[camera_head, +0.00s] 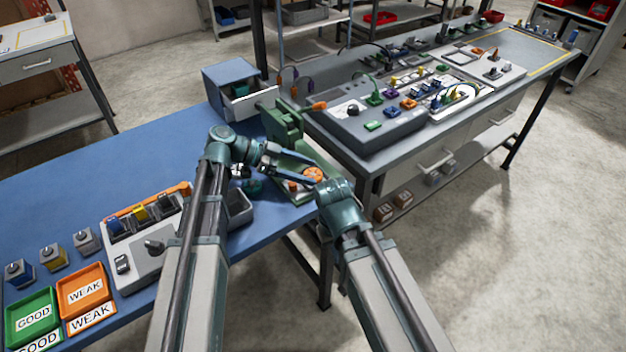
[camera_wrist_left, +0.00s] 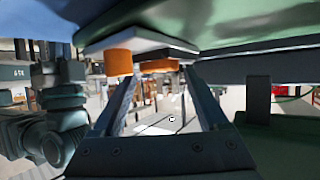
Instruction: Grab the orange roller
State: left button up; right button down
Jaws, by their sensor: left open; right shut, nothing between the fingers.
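The orange roller (camera_head: 313,174) shows as a round orange disc on the green dispenser at the right end of the blue table. My left gripper (camera_head: 291,176) is open, its fingers pointing right towards the roller. In the left wrist view an orange cylinder (camera_wrist_left: 160,66) shows just past the fingertips, partly under a dark edge. Another orange cylinder (camera_wrist_left: 118,62) is at its left, under a white plate. I see no contact with the fingers. My right gripper (camera_head: 330,190) is right beside the roller; its fingertips are hard to make out.
A green press-like stand (camera_head: 284,122) rises behind the left gripper. A grey bin (camera_head: 238,210) is at its left. A control box (camera_head: 150,240), a green tray (camera_head: 33,316) and an orange tray (camera_head: 84,289) lie at the left. A grey workbench (camera_head: 372,165) stands close on the right.

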aim_at(307, 174)
pick_arm(q)
jog(key=shift+d+f, duration=0.2)
jog(key=shift+d, duration=0.2)
jog(key=c, duration=1.1)
jog(key=shift+r, duration=0.2)
jog(key=shift+c, duration=0.2)
notch_tip(307, 174, up, 18)
jog(key=p, duration=1.8)
jog(key=shift+f, duration=0.15)
